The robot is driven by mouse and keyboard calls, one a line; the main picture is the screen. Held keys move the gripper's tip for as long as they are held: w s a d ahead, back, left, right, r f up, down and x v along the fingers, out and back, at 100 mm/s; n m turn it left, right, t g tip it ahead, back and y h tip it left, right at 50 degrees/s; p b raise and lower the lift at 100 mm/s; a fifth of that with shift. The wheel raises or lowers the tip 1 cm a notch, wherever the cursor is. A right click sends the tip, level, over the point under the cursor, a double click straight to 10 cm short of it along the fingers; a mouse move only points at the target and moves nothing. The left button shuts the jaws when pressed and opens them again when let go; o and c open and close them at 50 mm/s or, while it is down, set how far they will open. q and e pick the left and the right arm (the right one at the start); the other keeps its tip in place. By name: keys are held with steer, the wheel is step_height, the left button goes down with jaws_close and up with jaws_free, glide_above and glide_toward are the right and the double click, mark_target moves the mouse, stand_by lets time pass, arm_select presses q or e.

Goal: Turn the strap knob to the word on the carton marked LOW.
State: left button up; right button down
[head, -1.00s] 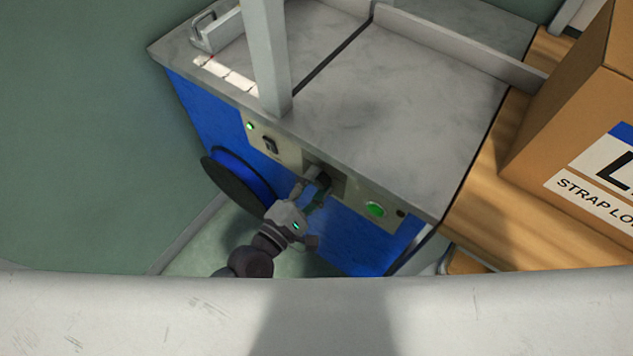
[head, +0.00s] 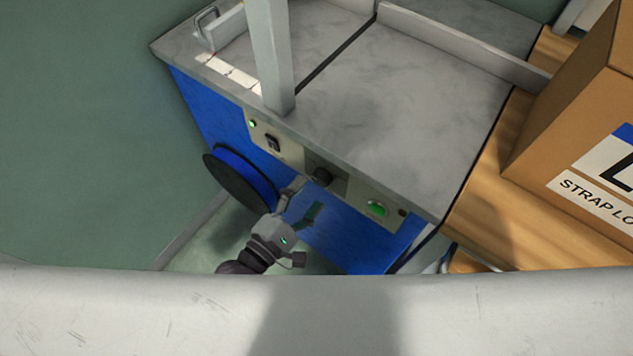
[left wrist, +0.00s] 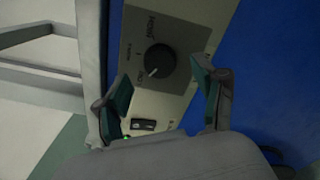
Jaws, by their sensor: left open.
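The strap knob (head: 321,176) is a round black dial on the front panel of the blue strapping machine (head: 350,228). In the left wrist view the knob (left wrist: 160,59) shows a light pointer line aimed to the lower left, with words around it too small and turned to read surely. My left gripper (head: 305,198) is open and empty, in front of the panel and apart from the knob; its fingers also show in the left wrist view (left wrist: 163,97). The carton (head: 560,130) carries a label (head: 601,175) with a large letter "L", cut off, and "STRAP LO". My right gripper is not in view.
A green button (head: 376,208) is right of the knob and a dark switch (head: 272,143) is left of it. A black and blue reel (head: 240,180) sticks out at the machine's left. The grey machine top (head: 400,110) is bare; the carton stands on a wooden table (head: 480,205).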

arm_select(q)
steer(key=v, duration=0.8)
steer(key=s+a+f+m+g+y+p, duration=0.15)
steer(key=a+f+m, duration=0.25)
steer(key=f, duration=0.5)
steer(key=a+f+m+g+y+p, duration=0.1)
steer(key=a+f+m+g+y, duration=0.25)
steer(key=f, duration=0.55)
steer(key=a+f+m+g+y+p, duration=0.15)
steer(key=a+f+m, duration=0.35)
steer(key=f, duration=0.5)
steer(key=s+a+f+m+g+y+p, duration=0.1)
steer(key=s+f, duration=0.4)
steer(key=s, duration=0.6)
steer(key=s+a+f+m+g+y+p, duration=0.1)
steer(key=s+a+f+m+g+y, duration=0.2)
steer(key=s+f+m+g, duration=0.3)
steer(key=s, duration=0.5)
